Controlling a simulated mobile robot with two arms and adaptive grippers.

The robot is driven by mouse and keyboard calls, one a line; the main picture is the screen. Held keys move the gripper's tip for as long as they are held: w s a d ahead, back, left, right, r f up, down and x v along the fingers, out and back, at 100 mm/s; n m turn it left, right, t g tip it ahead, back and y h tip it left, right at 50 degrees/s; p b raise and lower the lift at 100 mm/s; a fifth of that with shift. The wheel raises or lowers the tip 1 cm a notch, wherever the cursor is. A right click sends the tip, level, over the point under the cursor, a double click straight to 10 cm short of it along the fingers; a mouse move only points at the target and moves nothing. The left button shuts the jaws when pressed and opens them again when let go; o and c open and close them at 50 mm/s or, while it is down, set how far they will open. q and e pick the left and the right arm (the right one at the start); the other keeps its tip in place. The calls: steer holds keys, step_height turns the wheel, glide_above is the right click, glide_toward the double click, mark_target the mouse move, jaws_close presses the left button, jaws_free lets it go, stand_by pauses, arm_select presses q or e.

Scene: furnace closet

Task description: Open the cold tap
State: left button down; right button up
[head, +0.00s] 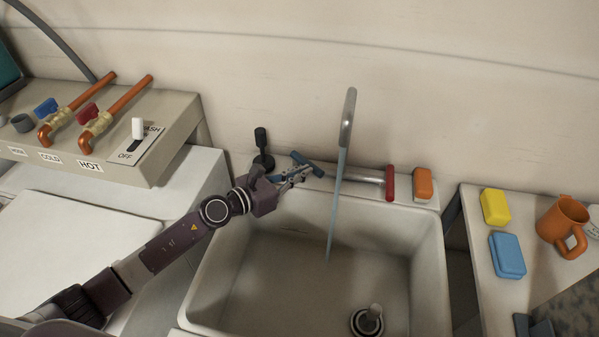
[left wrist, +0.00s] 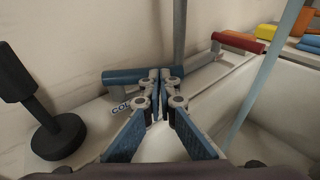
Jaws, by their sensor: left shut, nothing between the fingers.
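The cold tap handle is a blue bar (head: 308,163) at the left end of the metal tap body behind the sink. It also shows in the left wrist view (left wrist: 125,77) above a label reading COLD. The tall grey spout (head: 347,118) rises from the tap, and a thin bluish stream of water (head: 335,205) runs from it into the sink. My left gripper (head: 296,173) is shut and empty, its fingertips (left wrist: 158,76) right at the blue handle. Whether they touch it is unclear. The red handle (head: 390,183) is at the right end.
The white sink (head: 433,265) has a drain plug (head: 372,318). A black upright object (head: 262,150) stands left of the tap, an orange block (head: 423,184) right of it. The right table holds yellow (head: 495,207) and blue (head: 507,256) blocks and an orange mug (head: 563,222).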

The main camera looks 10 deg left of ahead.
mark_target(314, 168)
arm_select(q)
steer(key=shift+w+d, duration=0.1)
steer(key=shift+d, duration=0.05)
steer(key=shift+w+d+r+p, duration=0.1)
steer(key=shift+w+d+p, duration=0.35)
steer(key=shift+d, duration=0.25)
steer(key=shift+x, duration=0.85)
steer(key=shift+w+d, duration=0.2)
steer(key=shift+w, duration=0.05)
steer(key=shift+r, duration=0.1)
